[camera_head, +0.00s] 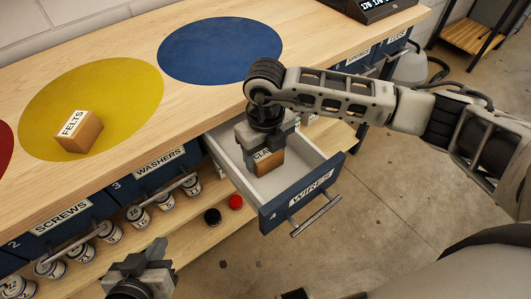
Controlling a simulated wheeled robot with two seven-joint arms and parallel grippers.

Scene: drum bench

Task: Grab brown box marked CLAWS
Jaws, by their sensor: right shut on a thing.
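A brown box with a white label (268,165) stands inside the open drawer marked WIRES (306,188). Only the letters "CLA" or so show on its label; the rest is hidden by my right gripper. My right gripper (264,147) reaches down into the drawer from above and is shut on this box. My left gripper (142,265) is low at the bottom left, in front of the lower shelf, away from the box; its fingertips are not clear.
Another brown box marked FELTS (79,131) sits on the yellow circle (120,90) on the bench top. A blue circle (220,49) is bare. Drawers marked SCREWS (62,217) and WASHERS (157,165) are shut. Several numbered pots (138,217) stand on the shelf below.

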